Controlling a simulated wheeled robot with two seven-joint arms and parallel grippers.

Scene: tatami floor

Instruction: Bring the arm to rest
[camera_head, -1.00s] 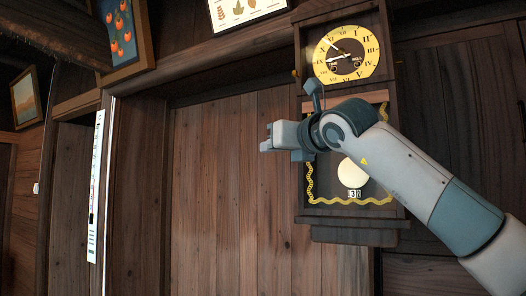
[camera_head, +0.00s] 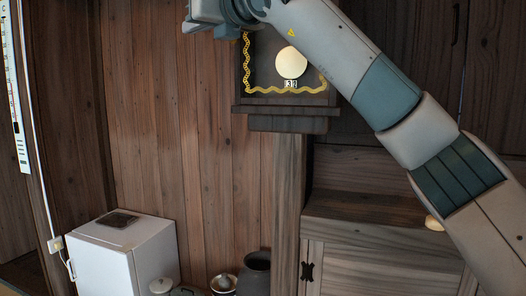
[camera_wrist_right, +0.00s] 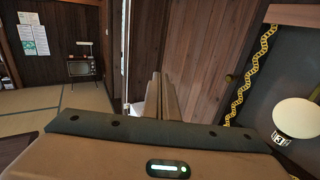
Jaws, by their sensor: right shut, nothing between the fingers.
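My right arm reaches in from the lower right in the head view, up across the front of the wall clock (camera_head: 288,96). My right gripper (camera_head: 192,18) is at the top edge of that view, left of the clock's pendulum case, partly cut off by the frame. In the right wrist view its two fingers (camera_wrist_right: 155,92) are together, with nothing between them. The clock's round pale pendulum (camera_head: 291,62) also shows at the right of the wrist view (camera_wrist_right: 297,118). The clock face is out of the head view. My left gripper is not in view.
A white fridge (camera_head: 110,250) stands at the lower left, with pots (camera_head: 256,272) to its right. A wooden cabinet (camera_head: 380,240) stands below my arm. The wrist view shows open tatami floor (camera_wrist_right: 70,100) and an old television (camera_wrist_right: 82,68).

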